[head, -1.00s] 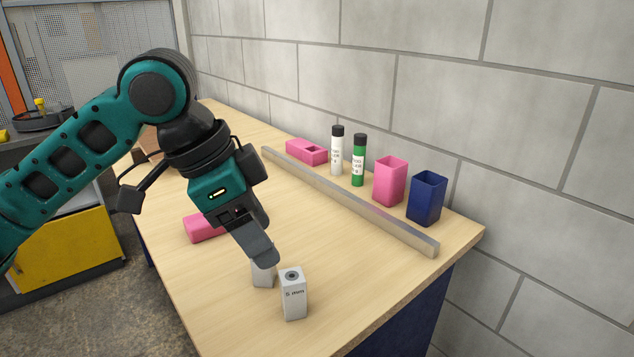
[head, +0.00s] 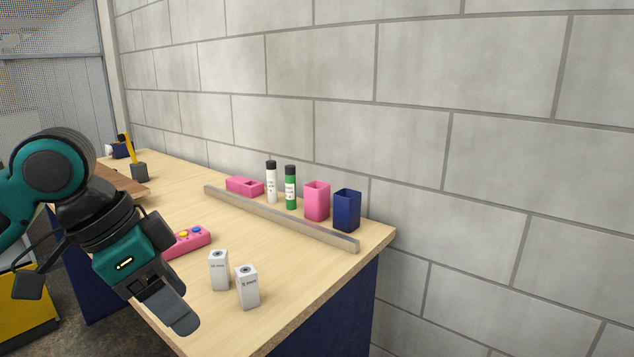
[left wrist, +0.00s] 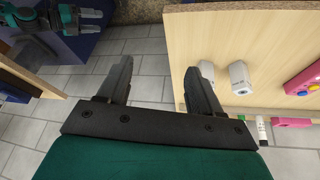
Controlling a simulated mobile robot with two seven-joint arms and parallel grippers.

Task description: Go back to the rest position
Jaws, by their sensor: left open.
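My left gripper (head: 180,312) is in the lower left of the head view, beside the table's left edge, with its fingers pointing down. The left wrist view shows its two fingers (left wrist: 158,78) spread apart with nothing between them, over the floor next to the table. Two white blocks (head: 219,270) (head: 248,287) stand upright on the table to the right of the gripper, apart from it. A teal and black arm part, likely my right gripper (left wrist: 90,20), shows small at the top left of the left wrist view.
The wooden table (head: 300,272) holds a pink button box (head: 190,241), partly hidden by my arm. Behind a metal rail (head: 285,221) stand a white bottle (head: 271,184), a green bottle (head: 290,188), a pink holder (head: 317,202) and a blue holder (head: 347,211). A block wall (head: 480,150) is behind.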

